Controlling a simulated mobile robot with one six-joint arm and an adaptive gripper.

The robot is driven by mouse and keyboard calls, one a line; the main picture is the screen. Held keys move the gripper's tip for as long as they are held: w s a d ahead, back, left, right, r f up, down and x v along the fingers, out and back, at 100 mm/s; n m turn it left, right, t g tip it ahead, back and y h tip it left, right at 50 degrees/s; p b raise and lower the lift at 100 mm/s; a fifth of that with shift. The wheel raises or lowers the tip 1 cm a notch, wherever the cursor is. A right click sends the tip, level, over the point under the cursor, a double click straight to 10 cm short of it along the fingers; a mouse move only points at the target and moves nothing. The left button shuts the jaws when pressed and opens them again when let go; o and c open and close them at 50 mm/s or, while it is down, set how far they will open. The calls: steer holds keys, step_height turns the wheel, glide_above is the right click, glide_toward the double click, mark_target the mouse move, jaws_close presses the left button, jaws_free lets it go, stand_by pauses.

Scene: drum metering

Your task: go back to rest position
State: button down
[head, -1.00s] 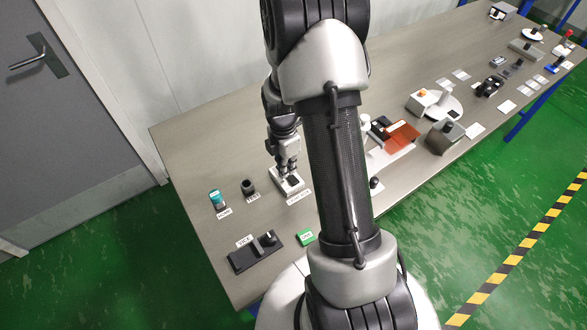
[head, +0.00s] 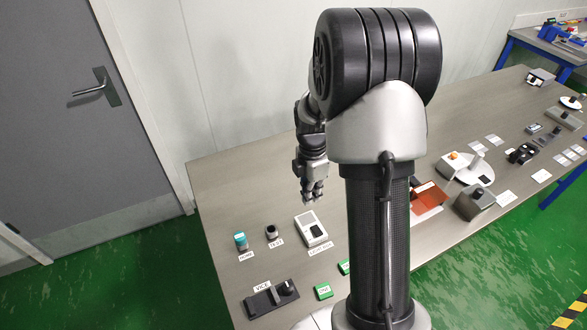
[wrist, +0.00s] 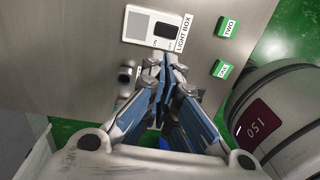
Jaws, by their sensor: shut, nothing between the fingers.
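My gripper (head: 313,196) hangs above the grey table (head: 232,185), fingers pointing down, near the white light box (head: 311,230). In the wrist view my gripper (wrist: 165,68) is shut and empty, its fingertips close together. The light box (wrist: 153,27), with a pale panel, a dark part and a "LIGHT BOX" label, lies beyond the fingertips and is apart from them in the head view. My raised arm hides part of the table's middle.
A teal-topped cylinder (head: 240,241), a dark cylinder (head: 272,232) and a black block labelled "VICE" (head: 270,298) stand at the near left. A green block (head: 323,291) is close by. A door (head: 75,100) is at left.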

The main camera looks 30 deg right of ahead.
steer(key=s+a+r+m+t, duration=0.15)
steer(key=a+r+m, duration=0.3)
steer(key=r, duration=0.45)
steer(key=s+a+r+m+t, duration=0.1)
steer(key=s+a+r+m, duration=0.2)
steer(key=s, duration=0.3)
steer(key=s+a+r+m+t+b, duration=0.1)
steer(key=s+a+r+m, duration=0.3)
steer(key=s+a+m, duration=0.1)
steer(key=s+a+r+m+t+b, duration=0.1)
steer(key=s+a+r+m+t, duration=0.1)
steer(key=s+a+r+m, duration=0.1)
steer(key=s+a+m, duration=0.1)
steer(key=s+m, duration=0.1)
steer(key=s, duration=0.1)
steer(key=shift+s+r, duration=0.15)
steer(key=shift+s, duration=0.25)
steer(key=shift+w, duration=0.1)
